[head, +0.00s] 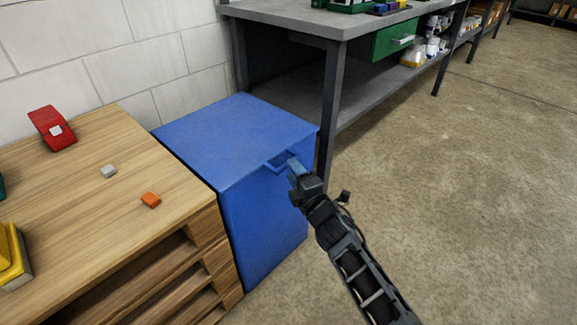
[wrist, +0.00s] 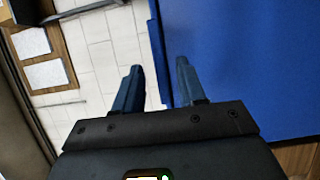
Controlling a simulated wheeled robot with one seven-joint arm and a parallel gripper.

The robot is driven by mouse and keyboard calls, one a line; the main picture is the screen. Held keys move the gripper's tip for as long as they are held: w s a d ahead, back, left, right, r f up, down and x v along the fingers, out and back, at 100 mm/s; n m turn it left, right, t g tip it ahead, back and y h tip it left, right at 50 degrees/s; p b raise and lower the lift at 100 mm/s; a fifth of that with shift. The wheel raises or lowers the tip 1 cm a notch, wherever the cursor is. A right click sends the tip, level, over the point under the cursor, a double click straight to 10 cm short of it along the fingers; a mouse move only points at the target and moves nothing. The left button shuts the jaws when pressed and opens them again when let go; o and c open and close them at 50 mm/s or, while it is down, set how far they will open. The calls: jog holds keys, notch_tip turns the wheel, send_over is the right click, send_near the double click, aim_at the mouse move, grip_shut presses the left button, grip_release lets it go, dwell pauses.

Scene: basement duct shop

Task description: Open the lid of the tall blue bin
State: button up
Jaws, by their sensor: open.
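The tall blue bin (head: 262,225) stands between the wooden pallet-like table and the grey workbench. Its flat blue lid (head: 225,135) lies shut on top, with a small blue handle (head: 280,160) at its front edge. My gripper (head: 294,168) is at the front of the bin, right by the handle, partly covering it. In the wrist view the two fingers of my gripper (wrist: 160,78) are apart. The bin's blue surface (wrist: 250,65) fills the right side, and a blue edge runs between the fingers in the picture. I cannot tell whether they touch it.
The wooden table (head: 90,170) at left holds a red object (head: 52,129), a grey block (head: 108,171), an orange block (head: 151,200) and a yellow item (head: 12,255). The grey workbench (head: 300,17) stands behind, its leg close to the bin. The floor at right is clear.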

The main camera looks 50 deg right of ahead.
jog(key=shift+b+x, duration=0.35)
jog(key=shift+x, duration=1.7)
jog(key=shift+c, duration=0.2)
grip_shut()
